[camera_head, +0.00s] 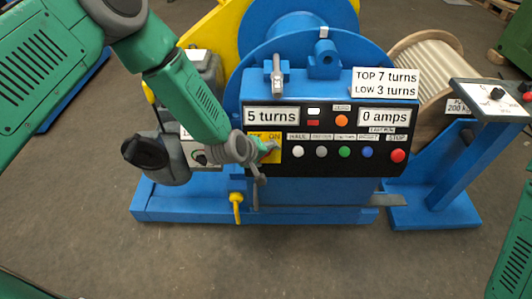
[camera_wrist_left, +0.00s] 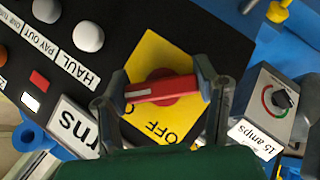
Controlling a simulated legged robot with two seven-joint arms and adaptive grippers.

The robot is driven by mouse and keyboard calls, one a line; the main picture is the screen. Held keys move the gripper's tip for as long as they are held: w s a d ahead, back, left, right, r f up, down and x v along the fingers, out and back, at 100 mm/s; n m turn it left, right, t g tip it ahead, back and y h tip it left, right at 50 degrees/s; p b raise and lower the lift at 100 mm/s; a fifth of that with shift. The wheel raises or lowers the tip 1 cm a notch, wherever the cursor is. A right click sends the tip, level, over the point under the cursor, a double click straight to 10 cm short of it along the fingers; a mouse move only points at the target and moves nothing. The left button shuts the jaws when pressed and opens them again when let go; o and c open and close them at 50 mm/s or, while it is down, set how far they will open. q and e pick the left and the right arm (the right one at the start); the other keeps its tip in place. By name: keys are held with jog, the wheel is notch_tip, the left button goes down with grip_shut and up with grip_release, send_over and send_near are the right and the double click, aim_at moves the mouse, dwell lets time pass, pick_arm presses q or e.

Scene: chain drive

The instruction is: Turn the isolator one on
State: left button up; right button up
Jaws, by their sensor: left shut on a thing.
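The isolator is a red rotary handle (camera_wrist_left: 172,89) on a yellow plate (camera_wrist_left: 150,50), at the left end of the black control panel (camera_head: 322,165). In the head view the yellow plate (camera_head: 269,156) is mostly covered by my gripper. My left gripper (camera_head: 266,150) reaches it from the upper left. In the left wrist view its two fingers (camera_wrist_left: 160,90) are shut on the two ends of the red handle. A white mark shows at the handle's left end. The word OFF shows below the handle; the ON label is hard to make out there. My right gripper is out of view.
The panel's row of buttons, with a white HAUL button (camera_head: 298,152) and a red STOP button (camera_head: 398,156), lies right of the isolator. Displays read "5 turns" (camera_head: 271,116) and "0 amps" (camera_head: 384,117). A "15 amps" dial box (camera_wrist_left: 278,105) sits close beside the gripper.

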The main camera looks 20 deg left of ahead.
pick_arm(q)
jog(key=shift+s+f, duration=0.2)
jog(key=o, duration=1.2)
jog(key=shift+w, duration=0.15)
jog(key=shift+r, duration=0.1)
jog(key=v, duration=1.1)
jog(key=shift+s+a+r, duration=0.2)
jog(key=shift+s, duration=0.05)
jog(key=s+a+f+m+g+y, duration=0.1)
jog(key=s+a+f+m+g, duration=0.1)
jog(key=s, duration=0.7)
jog(key=s+a+f+m+g+y, duration=0.1)
jog(key=s+a+f+m+g, duration=0.2)
jog(key=s+f, duration=0.3)
jog(key=s+a+f+m+g+y, duration=0.1)
jog(key=s+a+f+m, duration=0.3)
jog(key=s, duration=1)
jog(key=shift+f+m+g, duration=0.15)
jog(key=shift+m+g, duration=0.35)
jog(key=shift+g, duration=0.2)
